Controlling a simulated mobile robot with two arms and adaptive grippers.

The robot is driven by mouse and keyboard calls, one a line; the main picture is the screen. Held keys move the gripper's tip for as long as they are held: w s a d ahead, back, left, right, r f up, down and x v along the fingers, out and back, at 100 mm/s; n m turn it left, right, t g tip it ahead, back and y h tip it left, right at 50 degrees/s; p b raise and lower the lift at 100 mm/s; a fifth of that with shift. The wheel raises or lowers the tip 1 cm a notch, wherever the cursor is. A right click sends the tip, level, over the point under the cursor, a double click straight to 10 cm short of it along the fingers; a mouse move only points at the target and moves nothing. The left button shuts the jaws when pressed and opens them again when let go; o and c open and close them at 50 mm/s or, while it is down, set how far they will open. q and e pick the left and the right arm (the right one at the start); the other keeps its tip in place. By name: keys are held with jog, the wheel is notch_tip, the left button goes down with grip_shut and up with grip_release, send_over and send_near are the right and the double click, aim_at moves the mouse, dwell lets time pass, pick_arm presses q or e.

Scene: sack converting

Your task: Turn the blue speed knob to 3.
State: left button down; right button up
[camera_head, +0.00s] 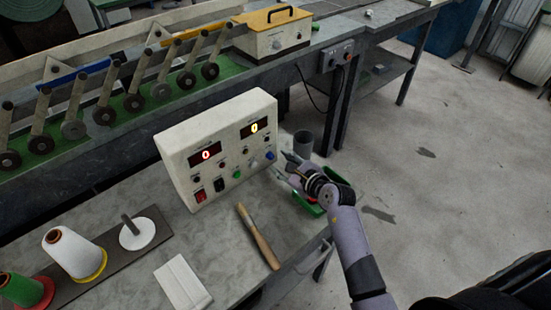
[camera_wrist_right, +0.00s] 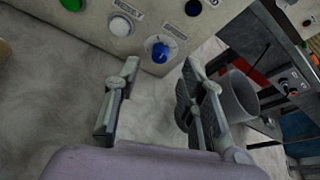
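The blue speed knob (camera_head: 270,155) is at the lower right of the cream control box (camera_head: 218,145). In the right wrist view the blue knob (camera_wrist_right: 159,52) shows ahead, between the fingers in the picture. Its setting is too small to read. My right gripper (camera_head: 287,163) is just to the right of the knob in the head view. In the right wrist view my right gripper (camera_wrist_right: 158,85) is open, with nothing between its fingers and apart from the knob. My left gripper is not in view.
A grey cup (camera_head: 303,142) stands right of the box, close to my right gripper. A green tray (camera_head: 310,207) lies beneath my right wrist. A wooden-handled brush (camera_head: 258,237) lies in front of the box. Thread spools (camera_head: 72,252) stand at the left.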

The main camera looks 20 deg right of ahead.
aim_at(272, 158)
jog(key=shift+x, duration=2.05)
grip_shut()
